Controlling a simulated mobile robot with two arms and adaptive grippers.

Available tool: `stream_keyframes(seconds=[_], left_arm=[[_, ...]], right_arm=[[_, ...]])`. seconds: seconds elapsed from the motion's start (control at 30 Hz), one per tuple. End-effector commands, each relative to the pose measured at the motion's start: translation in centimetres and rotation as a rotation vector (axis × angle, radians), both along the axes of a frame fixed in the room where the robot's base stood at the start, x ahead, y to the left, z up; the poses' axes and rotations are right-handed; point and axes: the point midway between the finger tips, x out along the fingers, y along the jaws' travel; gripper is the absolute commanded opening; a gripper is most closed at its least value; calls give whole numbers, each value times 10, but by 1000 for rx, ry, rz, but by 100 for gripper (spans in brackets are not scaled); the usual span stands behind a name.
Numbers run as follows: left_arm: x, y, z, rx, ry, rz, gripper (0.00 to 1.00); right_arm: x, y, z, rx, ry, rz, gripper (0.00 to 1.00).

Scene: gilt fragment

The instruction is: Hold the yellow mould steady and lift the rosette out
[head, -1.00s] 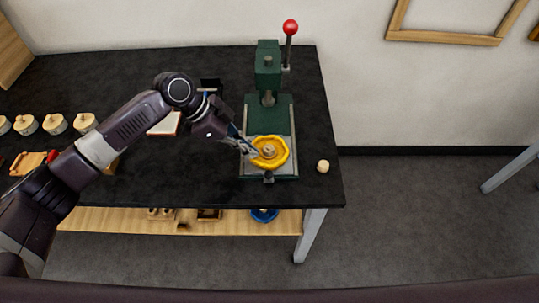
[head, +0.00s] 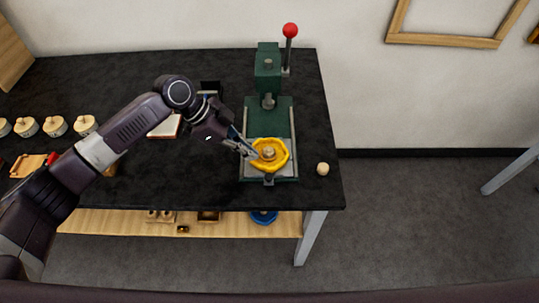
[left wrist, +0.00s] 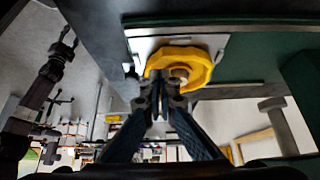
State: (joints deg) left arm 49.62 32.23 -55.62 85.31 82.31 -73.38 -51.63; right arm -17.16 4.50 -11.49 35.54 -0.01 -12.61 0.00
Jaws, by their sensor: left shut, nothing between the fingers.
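The yellow mould (head: 284,163) is a ring-like piece lying on the pale plate of the green press. The beige rosette (head: 269,154) sits in its middle. My left gripper (head: 255,154) reaches in from the left, with its fingertips at the mould's left rim. Its fingers are shut with nothing between them. In the left wrist view the mould (left wrist: 200,57) and the rosette (left wrist: 180,74) lie just beyond the fingertips (left wrist: 163,82), which overlap the mould's edge; whether they touch it I cannot tell. My right gripper is in neither view.
The green press (head: 268,70) with its red-knobbed lever (head: 290,31) stands behind the mould. A small round beige piece (head: 323,169) lies near the table's right edge. Several lidded pots (head: 54,124) stand at the left. The dark tabletop (head: 170,180) is clear in front.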

Motion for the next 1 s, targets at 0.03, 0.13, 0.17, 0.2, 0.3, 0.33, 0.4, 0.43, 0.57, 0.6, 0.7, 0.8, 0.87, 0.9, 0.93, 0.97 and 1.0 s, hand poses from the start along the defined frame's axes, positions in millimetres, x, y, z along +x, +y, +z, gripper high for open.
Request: stream_keyframes(seconds=[0.03, 0.13, 0.17, 0.2, 0.3, 0.33, 0.4, 0.43, 0.57, 0.6, 0.7, 0.8, 0.87, 0.9, 0.93, 0.97, 1.0], left_arm=[[0, 0, 0, 0, 0, 0, 0], [0, 0, 0, 0, 0, 0, 0], [0, 0, 0, 0, 0, 0, 0], [0, 0, 0, 0, 0, 0, 0], [0, 0, -1, 0, 0, 0, 0], [0, 0, -1, 0, 0, 0, 0], [0, 0, -3, 0, 0, 0, 0], [0, 0, -3, 0, 0, 0, 0], [0, 0, -6, 0, 0, 0, 0], [0, 0, -7, 0, 0, 0, 0], [0, 0, -9, 0, 0, 0, 0], [0, 0, -11, 0, 0, 0, 0], [0, 0, -12, 0, 0, 0, 0], [0, 0, -13, 0, 0, 0, 0], [0, 0, -13, 0, 0, 0, 0], [0, 0, -12, 0, -1, -1, 0], [0, 0, -12, 0, 0, 0, 0]], right_arm=[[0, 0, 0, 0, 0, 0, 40], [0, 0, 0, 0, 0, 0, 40], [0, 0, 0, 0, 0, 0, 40], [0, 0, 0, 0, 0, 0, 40], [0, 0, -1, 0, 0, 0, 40], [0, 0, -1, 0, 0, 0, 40], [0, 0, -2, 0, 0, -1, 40], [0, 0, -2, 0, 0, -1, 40], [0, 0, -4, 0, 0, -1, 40], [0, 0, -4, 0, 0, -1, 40], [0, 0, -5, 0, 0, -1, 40], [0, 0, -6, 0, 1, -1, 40], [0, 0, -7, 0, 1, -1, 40], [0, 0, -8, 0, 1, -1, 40], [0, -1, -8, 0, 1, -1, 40], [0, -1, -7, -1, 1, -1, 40], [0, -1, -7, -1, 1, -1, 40]])
